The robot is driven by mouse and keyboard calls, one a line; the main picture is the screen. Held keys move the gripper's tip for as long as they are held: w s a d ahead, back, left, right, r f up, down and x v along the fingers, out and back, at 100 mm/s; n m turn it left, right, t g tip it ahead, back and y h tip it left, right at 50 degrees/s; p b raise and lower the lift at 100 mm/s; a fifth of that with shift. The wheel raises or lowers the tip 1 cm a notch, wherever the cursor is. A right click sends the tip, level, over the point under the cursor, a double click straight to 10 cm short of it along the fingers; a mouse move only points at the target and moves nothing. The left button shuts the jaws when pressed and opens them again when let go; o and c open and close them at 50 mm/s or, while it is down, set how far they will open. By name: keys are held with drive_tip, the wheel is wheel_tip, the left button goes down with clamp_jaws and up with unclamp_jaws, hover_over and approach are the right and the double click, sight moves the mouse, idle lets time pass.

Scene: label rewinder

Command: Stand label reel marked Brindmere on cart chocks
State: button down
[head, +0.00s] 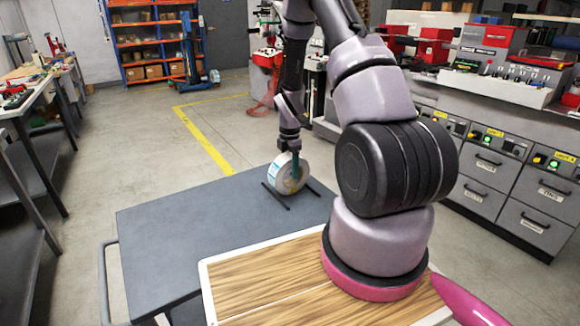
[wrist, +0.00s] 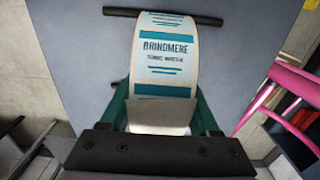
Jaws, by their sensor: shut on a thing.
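The label reel marked Brindmere (wrist: 165,50) is white with teal bands, and its printed name reads clearly in the wrist view. In the head view the reel (head: 281,173) stands upright on its rim at the cart's far right part. My gripper (head: 291,168) is shut on the reel from above, with green fingers on either side of it in the wrist view. The cart chocks are two dark bars (head: 275,196) on the grey cart top (head: 190,225). The reel is between the bars; I cannot tell whether it touches them or the cart top.
A wood-topped surface with a white rim (head: 206,290) lies in front of the cart. A long machine with drawers (head: 490,165) stands at the right, a workbench (head: 40,85) at the left. The cart's left part is bare.

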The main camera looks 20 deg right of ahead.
drive_tip(key=shift+c, duration=0.2)
unclamp_jaws()
drive_tip(key=shift+r, duration=0.1)
